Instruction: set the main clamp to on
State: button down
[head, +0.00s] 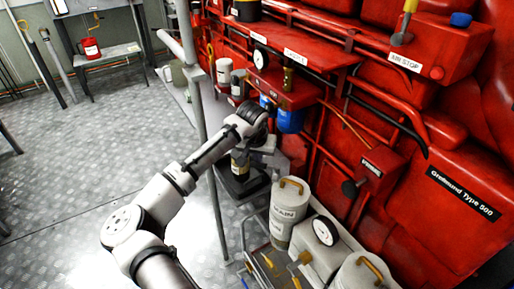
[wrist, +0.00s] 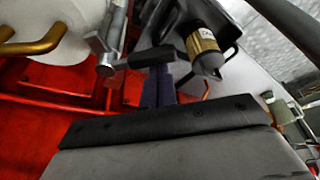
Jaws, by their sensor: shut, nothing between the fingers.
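A grey metal lever with a black grip (wrist: 150,58) shows in the wrist view; it looks like a clamp handle, but I cannot read a label on it. My gripper (wrist: 158,82) is shut and empty, its dark fingertips close to the black grip; I cannot tell whether they touch it. In the head view my gripper (head: 272,160) is low in front of the red machine, left of a pale canister with a yellow handle (head: 290,205). The clamp cannot be made out there, as my wrist covers that area.
The red machine (head: 465,150) fills the right. A grey post (head: 212,170) stands close beside my arm. A white gauge (head: 325,231) and another canister (head: 365,272) stand at the front. A brass-banded cylinder (wrist: 203,46) is near my fingers. The metal floor (head: 100,150) at left is mostly clear.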

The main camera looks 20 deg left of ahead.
jog(key=shift+w+f, duration=0.15)
jog(key=shift+f, duration=0.2)
dwell(0.3)
